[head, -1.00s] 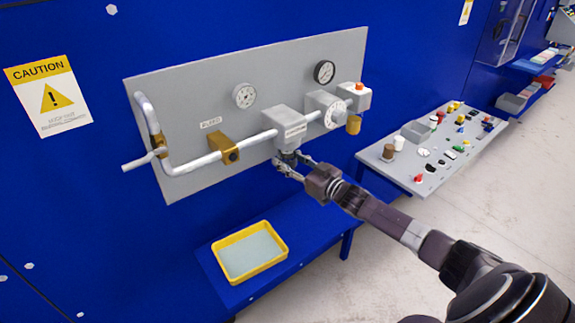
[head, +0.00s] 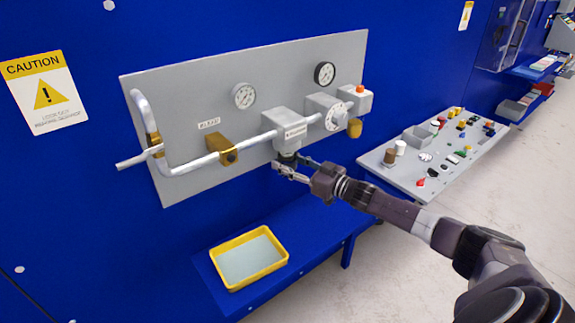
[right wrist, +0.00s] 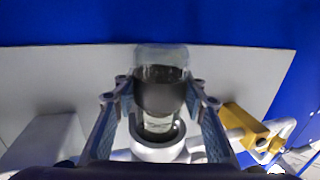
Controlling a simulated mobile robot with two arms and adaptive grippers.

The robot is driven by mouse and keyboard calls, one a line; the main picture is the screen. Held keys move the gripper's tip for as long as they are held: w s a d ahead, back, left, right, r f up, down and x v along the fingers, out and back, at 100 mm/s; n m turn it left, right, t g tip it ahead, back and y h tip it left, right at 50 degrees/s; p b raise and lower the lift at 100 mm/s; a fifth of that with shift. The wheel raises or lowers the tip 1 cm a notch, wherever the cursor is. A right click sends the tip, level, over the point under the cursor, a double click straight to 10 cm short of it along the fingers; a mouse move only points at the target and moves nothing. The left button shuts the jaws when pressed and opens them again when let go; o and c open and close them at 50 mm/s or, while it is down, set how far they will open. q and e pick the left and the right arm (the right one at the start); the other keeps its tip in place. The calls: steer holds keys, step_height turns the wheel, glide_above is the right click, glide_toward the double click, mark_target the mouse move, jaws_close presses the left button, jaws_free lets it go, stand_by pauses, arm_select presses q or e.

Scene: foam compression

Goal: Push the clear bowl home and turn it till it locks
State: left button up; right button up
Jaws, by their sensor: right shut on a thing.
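The clear bowl (right wrist: 160,57) shows in the right wrist view, with a dark band around its middle. It stands between the two fingers of my right gripper (right wrist: 160,95), which is shut on it. The bowl's other end meets a light grey ring (right wrist: 158,150); I cannot tell whether it is fully seated or locked. In the head view my right gripper (head: 288,165) is just under the grey filter housing (head: 290,130) on the pipe. The fingers mostly hide the bowl there. My left gripper is not in view.
The grey wall panel (head: 200,90) carries a bent pipe (head: 190,163), a brass block (head: 228,150), gauges and a regulator (head: 330,112). A yellow tray (head: 248,258) sits on the blue shelf below. A side table (head: 400,170) at right holds several small parts.

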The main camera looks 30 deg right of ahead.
steer(key=shift+w+r, duration=0.1)
steer(key=shift+r, duration=0.35)
steer(key=o, duration=1.3)
steer(key=shift+a, duration=0.15)
steer(key=shift+o, duration=0.9)
steer(key=shift+f, duration=0.35)
steer(key=v, duration=1.2)
steer(key=shift+r, duration=0.1)
